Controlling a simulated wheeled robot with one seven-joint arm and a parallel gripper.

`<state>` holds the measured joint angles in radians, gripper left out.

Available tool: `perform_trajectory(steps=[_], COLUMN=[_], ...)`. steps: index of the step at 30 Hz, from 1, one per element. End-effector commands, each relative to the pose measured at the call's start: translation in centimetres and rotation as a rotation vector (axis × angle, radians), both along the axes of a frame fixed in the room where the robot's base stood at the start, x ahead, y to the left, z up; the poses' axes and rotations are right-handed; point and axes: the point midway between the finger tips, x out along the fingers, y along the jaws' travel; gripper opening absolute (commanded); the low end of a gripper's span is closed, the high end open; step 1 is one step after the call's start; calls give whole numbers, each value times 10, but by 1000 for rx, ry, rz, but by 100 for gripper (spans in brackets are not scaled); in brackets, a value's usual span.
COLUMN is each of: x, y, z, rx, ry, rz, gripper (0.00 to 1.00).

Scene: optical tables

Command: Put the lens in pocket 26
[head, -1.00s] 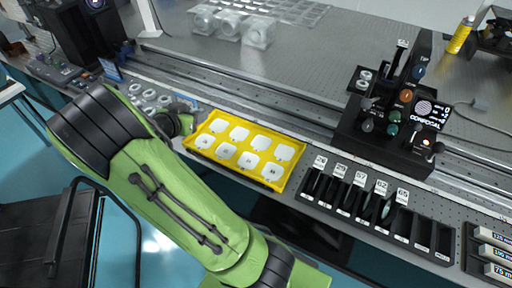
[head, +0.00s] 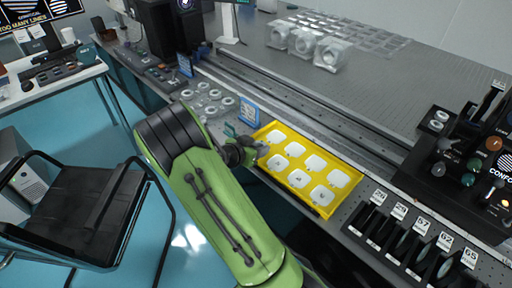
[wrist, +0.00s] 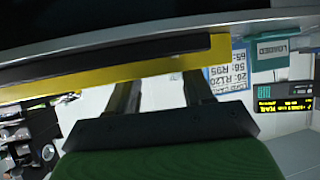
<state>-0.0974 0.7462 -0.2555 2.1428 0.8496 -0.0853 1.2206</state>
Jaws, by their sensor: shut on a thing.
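My gripper (head: 256,152) is at the left end of the yellow tray (head: 344,194) in the head view. The tray holds several white squares with small dark markings. The black slotted rack (head: 350,229) stands right of the tray; its leftmost label (head: 378,197) seems to read 26.
A small blue-framed sign (head: 249,112) stands behind the tray's left end. Several round mounts (head: 208,100) lie left of it. A black optical instrument (head: 460,150) stands behind the rack. A black chair (head: 75,205) is on the floor at left.

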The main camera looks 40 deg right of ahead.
Motion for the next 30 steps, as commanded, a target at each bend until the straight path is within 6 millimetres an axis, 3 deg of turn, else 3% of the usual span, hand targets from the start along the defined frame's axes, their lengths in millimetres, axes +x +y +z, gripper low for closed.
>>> perform_trajectory(steps=[1, 3, 10, 21, 30], x=[0, 0, 0, -16, -30], y=[0, 0, 1, 83, 106], z=[-2, -1, 5, 50, 64], rx=[0, 0, 1, 0, 72], ry=[0, 0, 1, -1, 33], rz=[0, 0, 0, 6, 4], gripper=[53, 62, 62, 62, 62])
